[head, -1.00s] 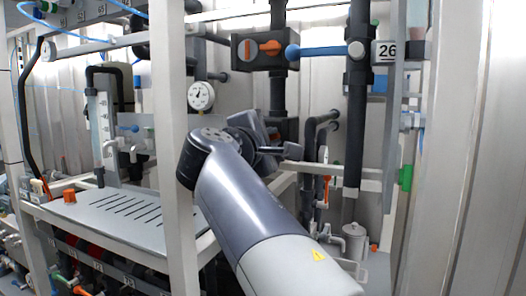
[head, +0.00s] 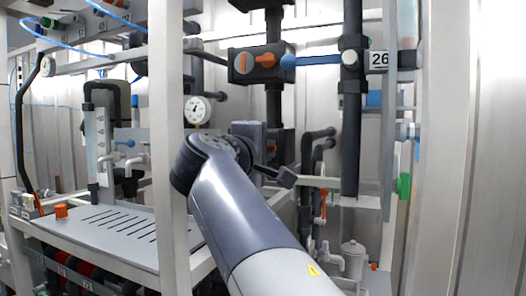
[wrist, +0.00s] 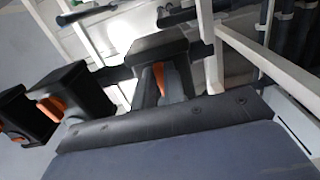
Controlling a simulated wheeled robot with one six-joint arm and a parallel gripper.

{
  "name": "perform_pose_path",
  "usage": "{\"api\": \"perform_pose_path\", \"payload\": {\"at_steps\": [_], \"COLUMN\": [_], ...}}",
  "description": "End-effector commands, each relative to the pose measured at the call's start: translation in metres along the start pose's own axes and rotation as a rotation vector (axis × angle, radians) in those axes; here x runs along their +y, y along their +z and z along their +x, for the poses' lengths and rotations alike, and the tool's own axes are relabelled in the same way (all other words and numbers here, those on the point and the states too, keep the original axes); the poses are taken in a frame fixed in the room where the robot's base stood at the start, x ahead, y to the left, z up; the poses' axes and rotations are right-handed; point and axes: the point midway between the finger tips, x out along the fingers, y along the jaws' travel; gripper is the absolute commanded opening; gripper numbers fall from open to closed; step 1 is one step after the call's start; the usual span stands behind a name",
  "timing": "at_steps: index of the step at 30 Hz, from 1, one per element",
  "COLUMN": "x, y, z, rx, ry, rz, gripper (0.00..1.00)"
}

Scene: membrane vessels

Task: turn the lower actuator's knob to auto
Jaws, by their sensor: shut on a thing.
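The lower actuator is a black box (wrist: 158,44) in the wrist view. Its orange knob (wrist: 158,76) sits between the fingers of my gripper (wrist: 161,85), which are shut on it. The near side of the knob and any markings are hidden by the fingers. In the head view the lower actuator (head: 287,148) shows only as a dark shape behind my wrist, on the dark pipe below the upper actuator. The upper actuator (head: 256,64) has an orange knob (head: 266,60) pointing sideways. It also shows at the left of the wrist view (wrist: 78,92).
A pale upright post (head: 168,130) stands close left of my arm. A pressure gauge (head: 197,110) is behind it. A blue handle (head: 318,60) and a thick dark pipe (head: 351,120) with a 26 label (head: 379,60) stand to the right. A slotted grey panel (head: 110,230) lies at left.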

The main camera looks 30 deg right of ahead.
Motion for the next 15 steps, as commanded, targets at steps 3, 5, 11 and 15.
{"api": "perform_pose_path", "payload": {"at_steps": [3,5,11,15], "x": [-0.0012,-0.0012,-0.0007,-0.0005], "y": [0.0001,0.0001,0.0001,0.0001], "z": [0.0001,0.0001,0.0001,0.0], "rx": [-0.001,-0.001,-0.001,0.0], "ry": [-0.003,-0.003,-0.002,-0.001], "rz": [0.001,0.001,0.0,0.0], "gripper": [0.0,0.14,0.3,0.33]}}
